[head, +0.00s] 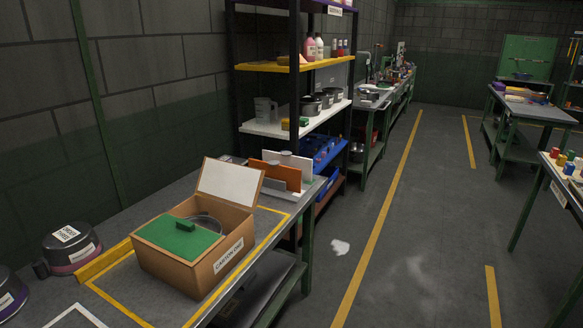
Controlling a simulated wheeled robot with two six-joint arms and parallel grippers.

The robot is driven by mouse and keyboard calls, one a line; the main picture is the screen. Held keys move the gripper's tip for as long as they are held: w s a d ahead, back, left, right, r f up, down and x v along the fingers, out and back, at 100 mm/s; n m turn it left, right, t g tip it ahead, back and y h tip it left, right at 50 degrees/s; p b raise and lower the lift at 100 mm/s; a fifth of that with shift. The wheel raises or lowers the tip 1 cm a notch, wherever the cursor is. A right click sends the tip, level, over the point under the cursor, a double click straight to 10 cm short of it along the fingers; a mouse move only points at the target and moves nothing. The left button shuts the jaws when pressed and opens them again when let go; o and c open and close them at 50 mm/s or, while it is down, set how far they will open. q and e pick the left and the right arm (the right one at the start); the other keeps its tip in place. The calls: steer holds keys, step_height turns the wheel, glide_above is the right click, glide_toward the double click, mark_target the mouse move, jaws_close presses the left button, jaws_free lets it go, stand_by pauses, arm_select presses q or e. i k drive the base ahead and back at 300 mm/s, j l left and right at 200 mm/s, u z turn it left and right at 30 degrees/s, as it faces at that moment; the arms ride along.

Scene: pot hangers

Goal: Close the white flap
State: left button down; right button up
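The white flap (230,184) stands up and leans back from the far side of a brown carton (212,258) on the workbench. It is open. The green flap (178,237) lies flat over the near part of the carton's top and has a dark green grip block on it. Between the two flaps the carton is open, and the rim of a metal pot (207,222) shows inside. A label reading "CARTON ONE" is on the carton's right side. Neither of my grippers is in view.
A yellow outline on the bench (118,311) surrounds the carton. A yellow bar (103,262) and a dark labelled pot (70,248) are at its left. Upright orange and white panels (282,172) stand behind it.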

mark_target(239, 185)
steer(key=i+l+u, duration=0.1)
steer(key=u, duration=0.85)
steer(key=i+l+u, duration=0.2)
steer(key=l+u, duration=0.2)
steer(key=l, duration=0.3)
steer(key=l+u, duration=0.45)
steer(key=l, duration=0.25)
steer(key=l+u, duration=0.4)
steer(key=l, duration=0.4)
